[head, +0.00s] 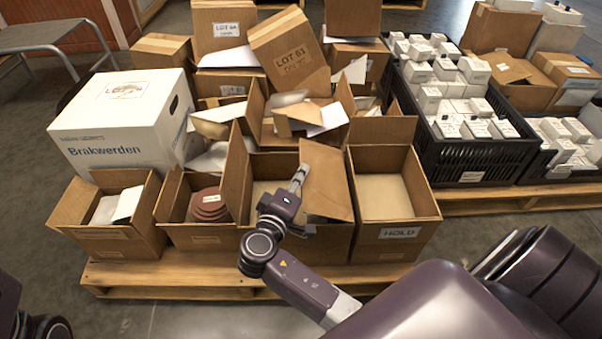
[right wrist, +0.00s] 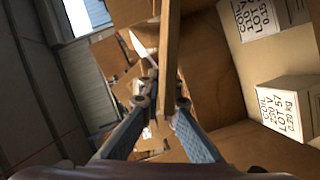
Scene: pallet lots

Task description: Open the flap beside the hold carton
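The hold carton (head: 398,234), an open brown box with a HOLD label, stands at the front right of the near pallet. To its left stands another brown carton, whose raised brown flap (head: 327,180) leans beside the hold carton. My right gripper (head: 298,178) is at the flap's left edge. In the right wrist view, the flap's edge (right wrist: 172,50) runs between the two blue-grey fingers (right wrist: 162,102), whose tips are close together on either side of it. The exact contact is partly hidden. My left gripper does not show.
Open cartons stand left of the gripper, one holding reddish discs (head: 208,205). A white Brakwerden box (head: 125,125) and more cartons crowd behind. A black crate (head: 470,160) of white boxes is at right. Labelled white boxes (right wrist: 290,105) show in the right wrist view.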

